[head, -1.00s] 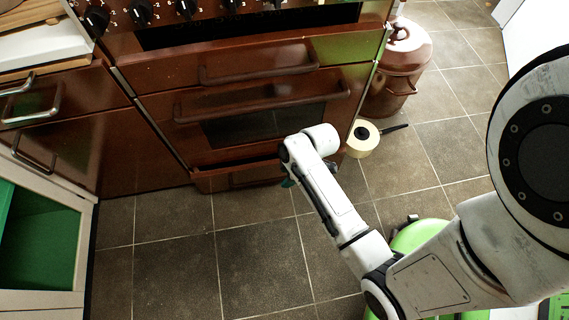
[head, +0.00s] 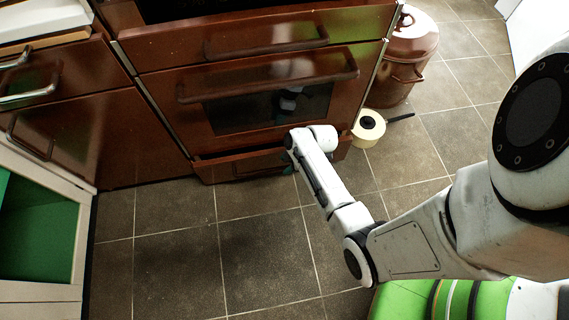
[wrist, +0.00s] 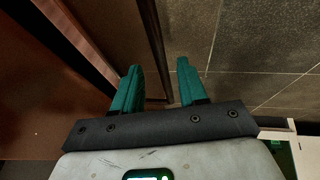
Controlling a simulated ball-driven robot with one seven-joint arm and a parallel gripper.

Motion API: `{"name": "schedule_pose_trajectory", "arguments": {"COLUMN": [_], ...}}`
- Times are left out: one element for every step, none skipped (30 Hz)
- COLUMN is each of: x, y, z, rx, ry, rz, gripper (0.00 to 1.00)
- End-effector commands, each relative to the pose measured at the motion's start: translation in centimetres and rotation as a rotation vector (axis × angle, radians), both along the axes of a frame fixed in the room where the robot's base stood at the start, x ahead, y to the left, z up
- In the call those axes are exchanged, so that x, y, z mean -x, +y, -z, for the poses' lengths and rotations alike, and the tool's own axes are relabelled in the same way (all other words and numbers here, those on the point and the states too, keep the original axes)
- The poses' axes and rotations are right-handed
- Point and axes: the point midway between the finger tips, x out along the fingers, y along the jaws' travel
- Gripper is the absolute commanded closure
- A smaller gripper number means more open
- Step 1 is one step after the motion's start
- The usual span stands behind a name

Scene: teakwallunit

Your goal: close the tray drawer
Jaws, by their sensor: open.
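The tray drawer (head: 235,168) is the low brown drawer at the bottom of the brown stove. It stands partly open, with a dark gap above its front. In the wrist view its front edge (wrist: 153,45) appears as a thin brown strip running from the top toward the fingers. In the head view my white wrist hides most of the gripper and the drawer's right part.
The oven door (head: 262,95) with its bar handle is above the drawer. An open cabinet with a green inside (head: 40,235) is at left. The tiled floor (head: 260,250) in front is clear.

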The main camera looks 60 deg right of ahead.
Motion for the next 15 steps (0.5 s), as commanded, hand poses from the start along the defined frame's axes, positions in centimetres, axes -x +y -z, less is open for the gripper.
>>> {"name": "schedule_pose_trajectory", "arguments": {"x": [-0.3, -0.4, -0.6, -0.8, -0.9, -1.0, -1.0, -1.1, -1.1, -1.2, -1.2, -1.2, -1.2, -1.2, -1.2], "y": [0.0, 0.0, 0.1, 0.1, 0.1, 0.2, 0.2, 0.2, 0.3, 0.3, 0.3, 0.3, 0.3, 0.3, 0.3], "z": [1.1, 1.4, 1.7, 1.9, 2.1, 2.3, 2.4, 2.5, 2.6, 2.6, 2.6, 2.6, 2.6, 2.6, 2.6], "rx": [0.0, 0.0, 0.001, 0.001, 0.001, 0.0, -0.001, -0.001, -0.001, 0.0, 0.0, 0.0, 0.0, 0.0, 0.0], "ry": [0.001, 0.001, -0.001, -0.001, 0.001, 0.0, 0.001, 0.001, 0.001, 0.0, 0.0, 0.0, 0.0, 0.0, 0.0], "rz": [0.0, 0.001, 0.0, 0.0, 0.0, 0.0, 0.0, 0.0, 0.001, 0.001, 0.001, 0.001, 0.001, 0.001, 0.001], "gripper": [0.58, 0.58, 0.58, 0.58, 0.58, 0.58, 0.58, 0.58, 0.58, 0.58, 0.58, 0.58, 0.58, 0.58, 0.58]}}
